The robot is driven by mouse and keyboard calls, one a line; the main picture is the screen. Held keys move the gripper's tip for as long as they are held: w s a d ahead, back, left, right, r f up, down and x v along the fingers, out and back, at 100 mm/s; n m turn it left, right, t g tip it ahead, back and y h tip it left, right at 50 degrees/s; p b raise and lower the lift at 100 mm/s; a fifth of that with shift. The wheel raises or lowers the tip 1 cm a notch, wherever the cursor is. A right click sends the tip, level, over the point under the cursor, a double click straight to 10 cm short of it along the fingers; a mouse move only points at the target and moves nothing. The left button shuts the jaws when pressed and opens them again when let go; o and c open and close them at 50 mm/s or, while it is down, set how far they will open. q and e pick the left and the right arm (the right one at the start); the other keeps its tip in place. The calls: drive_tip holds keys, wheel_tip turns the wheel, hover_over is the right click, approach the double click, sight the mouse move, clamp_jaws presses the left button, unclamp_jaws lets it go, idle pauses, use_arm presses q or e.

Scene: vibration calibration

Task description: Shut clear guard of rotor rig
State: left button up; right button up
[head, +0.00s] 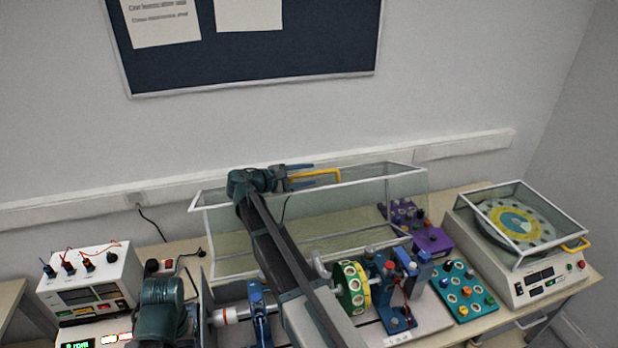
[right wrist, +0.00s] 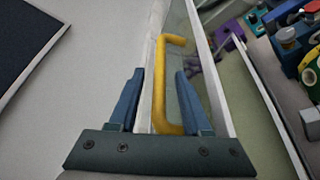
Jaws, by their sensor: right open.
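The clear guard (head: 410,190) of the rotor rig stands raised, its pale-framed panel tilted up at the back of the bench. Its yellow handle (head: 325,175) is on the upper edge. My right gripper (head: 308,174) is at that handle with its blue fingers apart. In the right wrist view the yellow handle (right wrist: 168,90) lies between the two open fingers of my right gripper (right wrist: 160,74); the fingers do not appear closed on it. The rotor (head: 353,288), a green and yellow disc on a shaft, sits below, partly hidden by my right arm. My left gripper's fingers are not visible.
A turntable balancer with its own clear lid (head: 520,225) stands at the right. A purple box (head: 433,241) and a teal board with knobs (head: 465,290) lie near the rig. A white instrument (head: 90,285) stands at the left. The wall is close behind the guard.

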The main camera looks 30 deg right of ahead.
drive_tip(key=shift+d+f, duration=0.1)
drive_tip(key=shift+d, duration=0.35)
clamp_jaws()
idle(1.2)
